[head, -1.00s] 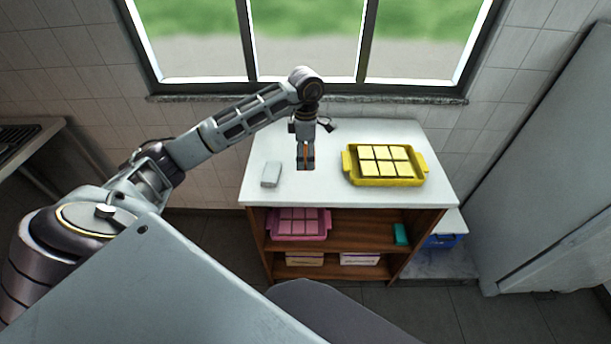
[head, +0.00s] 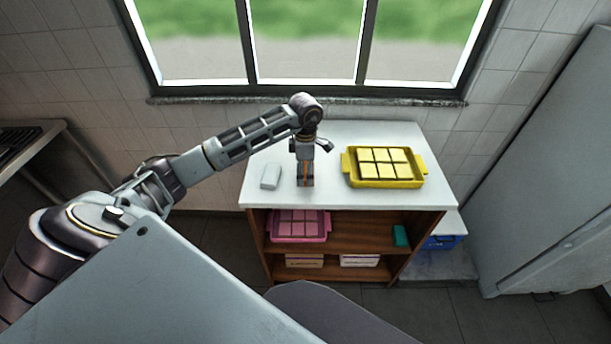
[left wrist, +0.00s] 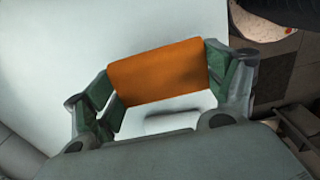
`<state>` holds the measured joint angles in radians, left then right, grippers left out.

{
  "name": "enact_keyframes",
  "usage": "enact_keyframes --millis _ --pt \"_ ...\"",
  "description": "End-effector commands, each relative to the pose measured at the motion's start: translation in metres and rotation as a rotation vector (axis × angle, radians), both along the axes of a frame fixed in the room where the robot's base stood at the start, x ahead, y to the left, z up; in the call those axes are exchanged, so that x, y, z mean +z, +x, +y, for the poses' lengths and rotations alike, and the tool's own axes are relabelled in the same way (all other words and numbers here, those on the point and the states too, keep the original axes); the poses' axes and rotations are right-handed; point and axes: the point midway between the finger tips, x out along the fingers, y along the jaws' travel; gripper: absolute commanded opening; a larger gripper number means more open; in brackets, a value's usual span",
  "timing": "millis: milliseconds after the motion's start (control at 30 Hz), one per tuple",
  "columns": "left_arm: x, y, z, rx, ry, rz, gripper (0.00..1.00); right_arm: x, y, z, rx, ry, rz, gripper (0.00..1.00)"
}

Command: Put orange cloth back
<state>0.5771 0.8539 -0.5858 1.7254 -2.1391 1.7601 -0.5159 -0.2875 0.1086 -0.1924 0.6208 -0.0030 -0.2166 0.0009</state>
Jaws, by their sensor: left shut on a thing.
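The orange cloth (left wrist: 158,70) is a folded block between the two fingers of my left gripper (left wrist: 160,80) in the left wrist view. The fingers press on its two ends. In the head view my left gripper (head: 305,182) points down over the white counter top (head: 330,198), between the white block and the yellow tray. Only a thin strip of orange shows there. I cannot tell whether the cloth touches the counter. My right gripper is not in view.
A white block (head: 270,176) lies left of the gripper. A yellow tray (head: 383,183) with several yellow squares stands to the right. On the shelf below are a pink tray (head: 299,237) and a teal block (head: 400,236). The counter's front middle is clear.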

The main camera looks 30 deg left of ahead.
Motion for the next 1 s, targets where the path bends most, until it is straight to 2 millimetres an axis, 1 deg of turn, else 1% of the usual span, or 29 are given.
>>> enact_keyframes --millis 100,267,467,767,800,900,1000 --pt "-0.014 -0.001 -0.001 0.001 -0.001 0.004 0.62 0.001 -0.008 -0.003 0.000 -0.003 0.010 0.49" --pt "-0.025 0.000 0.000 0.000 -0.002 0.001 0.62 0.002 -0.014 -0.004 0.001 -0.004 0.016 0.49" --pt "-0.026 0.000 0.000 -0.001 -0.001 0.001 0.62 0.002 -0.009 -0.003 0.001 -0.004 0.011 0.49" --pt "-0.030 0.000 0.000 0.000 -0.001 0.001 0.62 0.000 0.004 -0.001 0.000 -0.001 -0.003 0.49" --pt "-0.029 0.000 0.000 0.000 -0.001 0.001 0.89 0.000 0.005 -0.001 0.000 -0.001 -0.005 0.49" --pt "-0.029 0.000 0.000 0.000 -0.001 0.001 1.00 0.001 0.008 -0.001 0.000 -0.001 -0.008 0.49" --pt "-0.029 0.000 0.000 0.000 -0.001 0.001 1.00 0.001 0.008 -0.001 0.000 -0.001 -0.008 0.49"
